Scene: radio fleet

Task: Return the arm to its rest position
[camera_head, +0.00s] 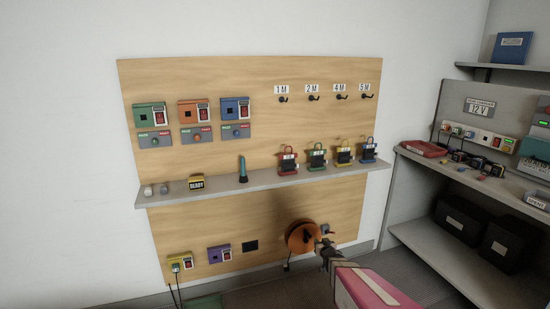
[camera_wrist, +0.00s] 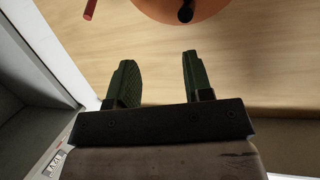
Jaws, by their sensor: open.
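My gripper (camera_head: 325,246) shows in the head view at the lower right of the wooden board, in front of an orange cable reel (camera_head: 302,237). In the wrist view my gripper (camera_wrist: 156,75) has its two green fingers spread apart with nothing between them. The orange reel (camera_wrist: 210,8) lies just past the fingertips at the top of that view, apart from them as far as I can tell. Part of the reel is cut off there.
Hooks (camera_head: 283,99) sit above. At right, a shelving unit (camera_head: 425,235) holds a red case (camera_head: 424,148) and black bins (camera_head: 462,219).

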